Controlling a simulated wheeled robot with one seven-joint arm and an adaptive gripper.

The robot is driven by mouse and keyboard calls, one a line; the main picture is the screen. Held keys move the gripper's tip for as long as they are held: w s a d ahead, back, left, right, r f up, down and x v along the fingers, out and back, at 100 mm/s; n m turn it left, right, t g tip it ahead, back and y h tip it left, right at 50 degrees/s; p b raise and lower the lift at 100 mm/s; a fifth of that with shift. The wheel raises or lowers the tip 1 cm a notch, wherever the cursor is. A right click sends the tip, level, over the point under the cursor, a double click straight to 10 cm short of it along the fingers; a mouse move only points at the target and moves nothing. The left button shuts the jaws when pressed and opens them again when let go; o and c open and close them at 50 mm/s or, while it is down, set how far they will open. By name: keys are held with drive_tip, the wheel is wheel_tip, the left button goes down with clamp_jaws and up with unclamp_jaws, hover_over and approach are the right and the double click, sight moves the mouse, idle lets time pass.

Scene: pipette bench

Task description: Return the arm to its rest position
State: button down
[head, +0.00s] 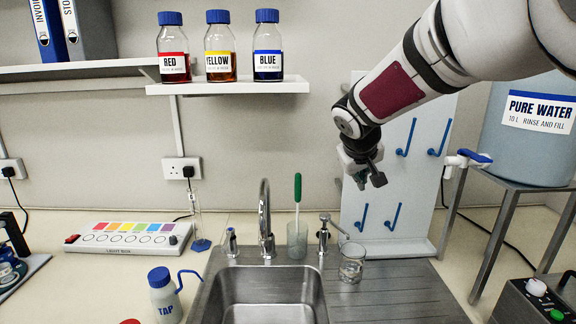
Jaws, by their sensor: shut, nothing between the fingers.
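My gripper (366,181) hangs at the end of my arm, which reaches in from the upper right. It is in the air in front of the white peg board (405,190) with blue hooks. The fingers are small and dark in this view, and I see nothing held. It is shut and empty, above and slightly right of the glass beaker (352,262) on the drainboard.
A sink (270,295) with a tap (265,220) lies below. A beaker with a green-handled tool (297,195) stands behind it. Three labelled bottles stand on a shelf (228,87). A water tank (530,125) on a metal stand is at right.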

drive_tip(key=s+d+r+m+g+y, duration=0.1)
drive_tip(key=s+d+r, duration=0.1)
drive_tip(key=s, duration=0.8)
drive_tip(key=s+d+r+m, duration=0.1)
drive_tip(key=s+r, duration=0.1)
drive_tip(key=s, duration=0.8)
drive_tip(key=s+a+f+y, duration=0.1)
drive_tip(key=s+f, duration=0.1)
drive_tip(key=s, duration=0.6)
drive_tip(key=s+a+f+m+g+y, duration=0.1)
drive_tip(key=s+f, duration=0.1)
drive_tip(key=s, duration=0.7)
drive_tip(key=shift+f, duration=0.3)
